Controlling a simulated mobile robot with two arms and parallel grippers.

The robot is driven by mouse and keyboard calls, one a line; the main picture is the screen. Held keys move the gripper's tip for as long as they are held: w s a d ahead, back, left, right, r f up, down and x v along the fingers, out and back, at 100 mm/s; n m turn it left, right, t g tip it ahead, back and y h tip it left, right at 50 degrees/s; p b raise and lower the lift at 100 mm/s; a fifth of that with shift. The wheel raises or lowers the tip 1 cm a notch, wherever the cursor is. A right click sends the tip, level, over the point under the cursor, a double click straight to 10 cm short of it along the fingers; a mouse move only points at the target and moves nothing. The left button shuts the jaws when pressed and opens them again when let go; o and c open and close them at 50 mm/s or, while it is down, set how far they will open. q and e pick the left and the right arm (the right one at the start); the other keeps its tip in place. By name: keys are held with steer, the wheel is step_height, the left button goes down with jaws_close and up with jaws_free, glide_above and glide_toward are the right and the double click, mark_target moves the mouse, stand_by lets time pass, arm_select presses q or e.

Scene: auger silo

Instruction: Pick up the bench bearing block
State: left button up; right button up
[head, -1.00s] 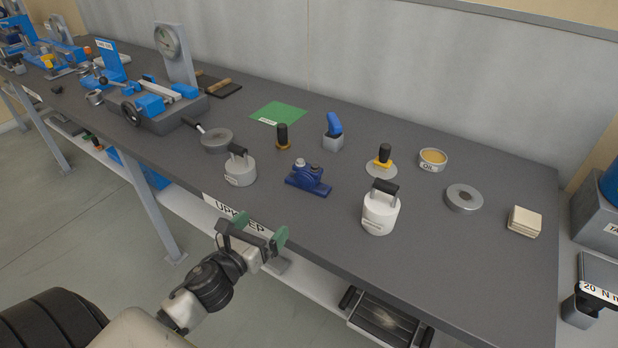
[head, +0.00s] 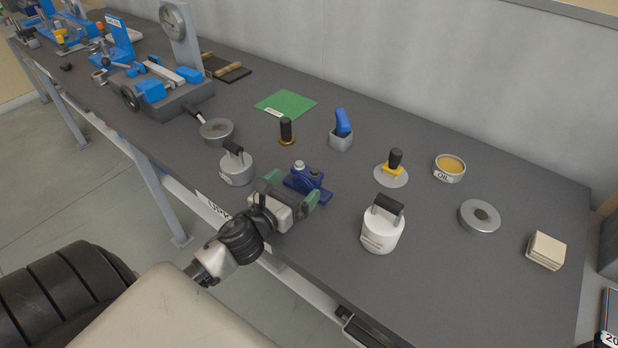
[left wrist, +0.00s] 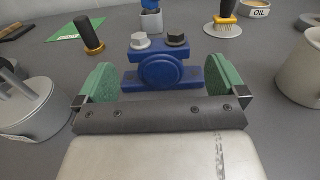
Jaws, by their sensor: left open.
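The bench bearing block (head: 309,180) is dark blue with a wide foot, a round housing and two caps on top, one light and one dark. It stands on the grey bench (head: 440,290) near its front edge. My left gripper (head: 293,190) is open, with green finger pads, just in front of the block. In the left wrist view the block (left wrist: 161,70) stands upright straight ahead, between and slightly beyond the open pads (left wrist: 148,84). The gripper hides part of its lower front. My right gripper is not in view.
A white handled canister (head: 381,228) stands to the right and a grey handled pot (head: 237,169) close on the left. Behind are a black-handled stamp (head: 287,132) and a blue-handled tool (head: 341,132). Bare bench lies between the block and the white canister.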

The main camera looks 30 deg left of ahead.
mark_target(311, 168)
arm_select(q)
steer(key=w+p, duration=0.1)
steer(key=w, duration=0.6)
steer(key=shift+w, duration=0.35)
steer(key=shift+s, duration=0.1)
steer(key=shift+c, duration=0.2)
steer(key=c, duration=1.2)
steer(key=shift+r, duration=0.1)
steer(key=shift+c, duration=0.6)
